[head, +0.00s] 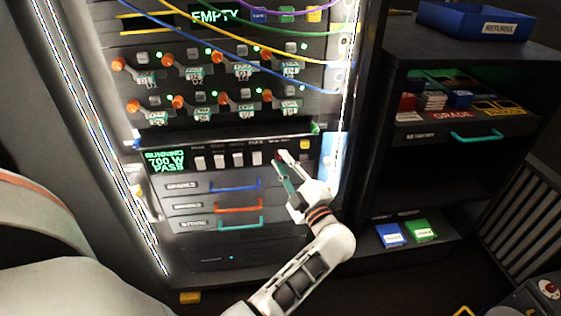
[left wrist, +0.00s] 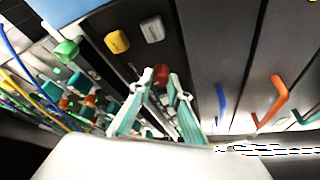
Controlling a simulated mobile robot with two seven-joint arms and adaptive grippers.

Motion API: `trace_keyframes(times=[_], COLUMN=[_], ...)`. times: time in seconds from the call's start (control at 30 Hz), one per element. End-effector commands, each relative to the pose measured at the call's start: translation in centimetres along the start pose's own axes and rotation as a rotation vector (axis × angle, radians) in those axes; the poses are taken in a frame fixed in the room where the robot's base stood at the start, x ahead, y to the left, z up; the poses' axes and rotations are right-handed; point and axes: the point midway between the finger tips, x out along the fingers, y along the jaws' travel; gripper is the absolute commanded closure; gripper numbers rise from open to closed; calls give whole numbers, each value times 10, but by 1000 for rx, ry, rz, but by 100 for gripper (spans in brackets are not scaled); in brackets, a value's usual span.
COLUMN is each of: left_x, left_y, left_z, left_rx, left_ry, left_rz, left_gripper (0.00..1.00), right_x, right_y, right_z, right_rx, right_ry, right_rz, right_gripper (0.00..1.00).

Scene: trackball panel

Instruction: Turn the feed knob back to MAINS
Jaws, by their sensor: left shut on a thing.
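The feed knob (head: 277,156) is a small red knob at the right end of the switch row on the rack panel. My left gripper (head: 284,160) reaches up to it from below right, with its fingertips at the knob. In the left wrist view the red knob (left wrist: 161,73) shows between the tips of my left gripper (left wrist: 161,82), which is shut on it. The fingers hide part of the knob, and I cannot read its markings or which position it points to. My right gripper is not in view.
Several white rocker switches (head: 226,160) stand left of the knob. A yellow button (head: 305,145) is just above right. Below are drawers with blue (head: 235,187), orange and teal handles. Orange-tipped levers and loose cables are above. A dark shelf unit (head: 440,165) stands at right.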

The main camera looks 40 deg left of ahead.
Motion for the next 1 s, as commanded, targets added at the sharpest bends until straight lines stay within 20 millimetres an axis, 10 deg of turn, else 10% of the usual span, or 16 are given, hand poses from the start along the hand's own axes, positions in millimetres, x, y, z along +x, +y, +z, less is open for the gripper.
trace_keyframes(times=[1.0], left_x=[0], left_y=[2], left_z=[0], left_rx=[-276], left_ry=[0], left_rz=[-114], left_gripper=[100], right_x=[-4], right_y=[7], right_z=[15], right_rx=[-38], right_ry=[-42], right_rz=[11], right_gripper=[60])
